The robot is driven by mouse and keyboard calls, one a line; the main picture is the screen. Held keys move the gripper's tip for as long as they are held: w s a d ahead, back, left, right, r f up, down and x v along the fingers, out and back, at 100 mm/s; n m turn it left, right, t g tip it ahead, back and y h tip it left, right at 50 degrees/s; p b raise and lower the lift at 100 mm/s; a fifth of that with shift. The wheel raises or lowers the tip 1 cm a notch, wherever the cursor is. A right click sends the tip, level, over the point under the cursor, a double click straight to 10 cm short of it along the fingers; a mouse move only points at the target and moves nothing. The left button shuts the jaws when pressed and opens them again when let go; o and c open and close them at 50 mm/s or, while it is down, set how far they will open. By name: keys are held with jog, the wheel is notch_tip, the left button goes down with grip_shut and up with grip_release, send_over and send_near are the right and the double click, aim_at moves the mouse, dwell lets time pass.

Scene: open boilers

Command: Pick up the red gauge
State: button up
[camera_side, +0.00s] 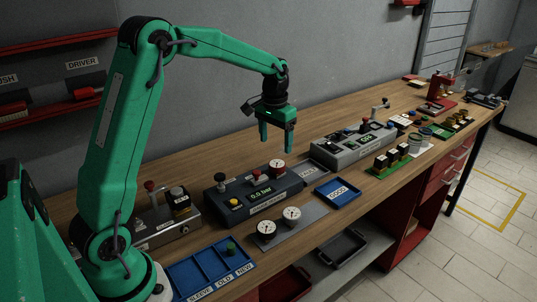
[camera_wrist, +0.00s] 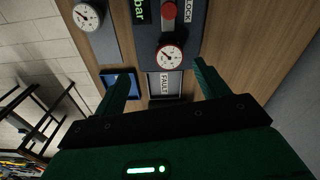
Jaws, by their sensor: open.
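The red gauge (camera_side: 277,166), with a white round dial and red rim, stands at the right end of a dark test box (camera_side: 262,198) with a green "0.0 bar" display. The wrist view shows the red gauge (camera_wrist: 171,57) face on, just beyond the space between my fingertips. My gripper (camera_side: 276,143) is open and empty, pointing down above the red gauge and apart from it. Both green fingers of my gripper (camera_wrist: 164,70) show in the wrist view. A red knob (camera_wrist: 168,11) on the box is close to the gauge.
Two black-rimmed gauges (camera_side: 267,229) (camera_side: 291,213) lie on a grey plate in front. A blue GOOD tray (camera_side: 338,203) and a FAULT tray (camera_wrist: 165,86) are nearby. A grey box (camera_side: 352,150) stands to the right. A blue divided tray (camera_side: 190,270) lies at the front left.

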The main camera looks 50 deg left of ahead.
aim_at(277, 163)
jog(key=shift+g, duration=0.3)
jog(key=f, duration=0.1)
jog(key=w+a+f, duration=0.1)
jog(key=w+f, duration=0.1)
jog(key=shift+a+f, duration=0.1)
jog(key=shift+a, duration=0.3)
jog(key=shift+f, duration=1.3)
jog(key=shift+w+f, duration=0.1)
jog(key=shift+f, duration=2.5)
jog(key=c, duration=1.1)
jog(key=shift+c, duration=0.3)
jog(key=shift+r, duration=0.1)
